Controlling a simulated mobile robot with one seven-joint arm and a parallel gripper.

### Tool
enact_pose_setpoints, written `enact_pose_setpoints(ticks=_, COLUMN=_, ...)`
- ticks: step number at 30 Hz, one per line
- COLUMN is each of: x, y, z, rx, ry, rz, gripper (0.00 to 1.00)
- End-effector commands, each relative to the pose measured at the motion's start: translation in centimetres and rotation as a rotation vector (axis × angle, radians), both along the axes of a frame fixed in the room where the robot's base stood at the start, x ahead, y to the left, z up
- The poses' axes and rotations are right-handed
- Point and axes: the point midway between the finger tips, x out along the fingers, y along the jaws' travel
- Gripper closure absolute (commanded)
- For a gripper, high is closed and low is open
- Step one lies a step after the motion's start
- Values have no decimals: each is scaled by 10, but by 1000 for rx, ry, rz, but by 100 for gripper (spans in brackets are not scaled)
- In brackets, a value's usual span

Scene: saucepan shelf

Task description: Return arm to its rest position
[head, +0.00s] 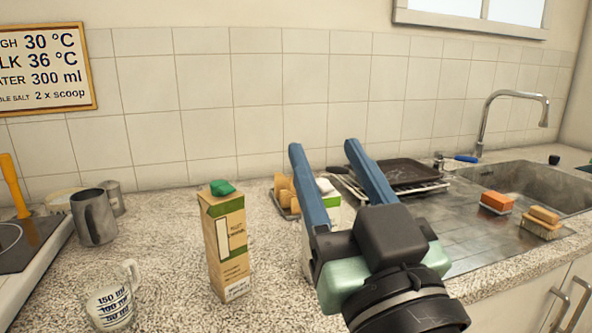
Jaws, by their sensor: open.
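My gripper (322,148) is at the middle right of the head view, above the counter. Its two blue fingers are apart and point away toward the tiled wall. Nothing shows between the fingers except the background and part of a white and green box (333,212) behind them. The fingers and wrist hide part of that box and of the counter. A tall brown and green carton (227,245) with a green cap stands upright to the left of my gripper, apart from it.
A glass measuring cup (110,300) and a grey metal jug (93,218) stand on the counter at left. A dark pan (405,172) lies on a rack by the sink (540,185). An orange sponge (496,201) and a brush (541,222) lie on the drainer. Counter right of the carton is partly clear.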

Motion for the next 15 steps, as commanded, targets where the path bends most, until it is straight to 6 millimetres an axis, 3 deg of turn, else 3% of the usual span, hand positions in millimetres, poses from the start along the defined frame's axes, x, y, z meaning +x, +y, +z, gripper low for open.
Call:
enact_pose_setpoints(ticks=3, x=-15, y=15, z=45, rx=20, ry=-139, rz=-85, gripper=45)
enact_pose_setpoints(ticks=11, x=-74, y=36, z=130, rx=75, ry=-439, rz=-216, gripper=45)
enact_pose_setpoints(ticks=12, x=-71, y=33, z=147, rx=73, ry=-427, rz=-218, gripper=45)
enact_pose_setpoints(ticks=15, x=-69, y=32, z=174, rx=72, ry=-423, rz=-219, gripper=45)
